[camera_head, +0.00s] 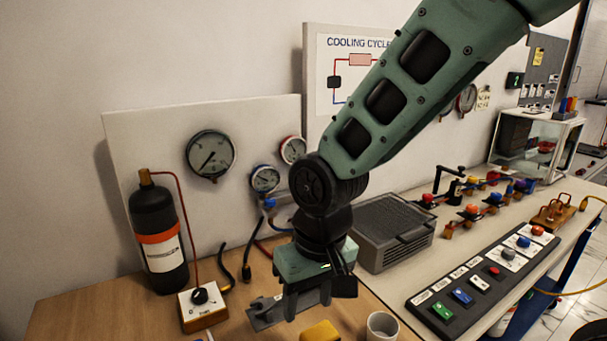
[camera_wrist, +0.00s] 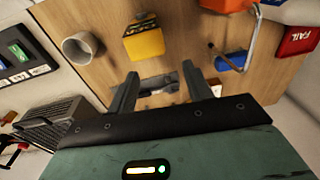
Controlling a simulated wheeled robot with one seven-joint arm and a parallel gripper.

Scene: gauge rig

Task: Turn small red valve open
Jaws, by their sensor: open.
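Several small red or orange-red knobs sit on the pipe rig at the right of the head view, among them a red valve knob (camera_head: 428,198) at its left end and an orange-red one (camera_head: 472,209) in front. I cannot tell which is the small red valve. In the wrist view a red part (camera_wrist: 9,118) shows at the left edge. My gripper (camera_head: 308,298) points down over the wooden table, left of the rig and well apart from it. In the wrist view my gripper (camera_wrist: 160,74) is open, with nothing held between its fingers.
A grey wrench (camera_head: 264,314) lies on the table below my gripper. A white cup (camera_head: 381,326) and yellow block (camera_head: 320,332) stand in front. A grey vented box (camera_head: 394,236) stands between my gripper and the rig. A button panel (camera_head: 485,274) lies at right, a black bottle (camera_head: 158,240) at left.

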